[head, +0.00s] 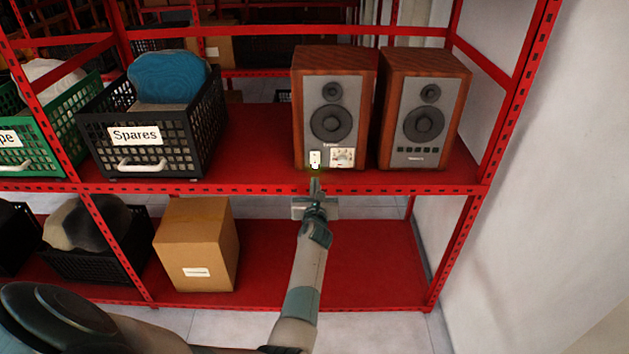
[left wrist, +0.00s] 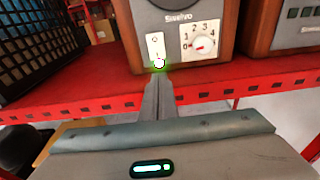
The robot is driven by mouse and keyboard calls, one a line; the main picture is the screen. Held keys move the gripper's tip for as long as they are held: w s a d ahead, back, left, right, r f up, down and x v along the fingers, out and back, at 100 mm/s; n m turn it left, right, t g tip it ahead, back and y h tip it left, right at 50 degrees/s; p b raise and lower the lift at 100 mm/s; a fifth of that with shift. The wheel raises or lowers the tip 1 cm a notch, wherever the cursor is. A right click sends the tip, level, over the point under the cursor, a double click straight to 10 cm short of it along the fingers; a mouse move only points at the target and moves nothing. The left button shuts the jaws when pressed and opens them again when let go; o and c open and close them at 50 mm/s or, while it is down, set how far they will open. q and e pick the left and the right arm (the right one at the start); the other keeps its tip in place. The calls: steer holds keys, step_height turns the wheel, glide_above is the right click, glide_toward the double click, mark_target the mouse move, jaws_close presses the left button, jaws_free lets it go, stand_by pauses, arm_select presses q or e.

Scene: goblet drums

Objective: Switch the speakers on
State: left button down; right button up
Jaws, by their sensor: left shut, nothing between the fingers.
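Two wooden speakers stand side by side on the red shelf, the left speaker (head: 332,112) and the right speaker (head: 422,112). The left one has a white rocker switch (head: 315,158) low on its front, which also shows in the left wrist view (left wrist: 155,45). Beside it is a white numbered dial (left wrist: 201,42) with a red mark near the 0. My left gripper (head: 315,184) is shut and empty, its tips just in front of the switch's lower end; I cannot tell if they touch. A green glow shows there. My right gripper is not in view.
A black crate labelled Spares (head: 150,130) stands left of the speakers, with a green crate (head: 35,150) beyond it. The red shelf edge (head: 250,188) runs just under the gripper. A cardboard box (head: 197,243) sits on the lower shelf. A white wall (head: 540,180) is at right.

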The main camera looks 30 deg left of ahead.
arm_select(q)
steer(key=v, duration=0.7)
steer(key=shift+f+b, duration=0.3)
steer(key=shift+f, duration=0.45)
steer(key=s+d+f+m+g+h+b, duration=0.1)
steer(key=s+d+f+m+h, duration=0.2)
steer(key=s+d+f+m, duration=0.7)
steer(key=s+d+f+m+g+h, duration=0.1)
steer(key=s+f+m+h, duration=0.15)
steer(key=f+m, duration=0.9)
steer(key=s+d+f+m+g+h+b, duration=0.1)
steer(key=s+d+f+m+h, duration=0.35)
steer(key=f, duration=1.25)
steer(key=s+d+f+m+g, duration=0.25)
steer(key=s+f+m, duration=0.35)
steer(key=s, duration=0.6)
steer(key=s+d+f+m+g, duration=0.1)
steer(key=s+f+m+g, duration=0.25)
steer(key=s+f, duration=0.7)
steer(key=s+a+f+m+g, duration=0.1)
steer(key=s+m, duration=0.2)
steer(key=s, duration=0.5)
steer(key=s+a+f+m+g+y+b, duration=0.1)
steer(key=s+m, duration=0.2)
steer(key=s, duration=0.6)
steer(key=s+a+f+m+g, duration=0.2)
steer(key=s+m, duration=0.1)
steer(key=s, duration=0.5)
steer(key=shift+s+b, duration=0.25)
steer(key=shift+b, duration=0.05)
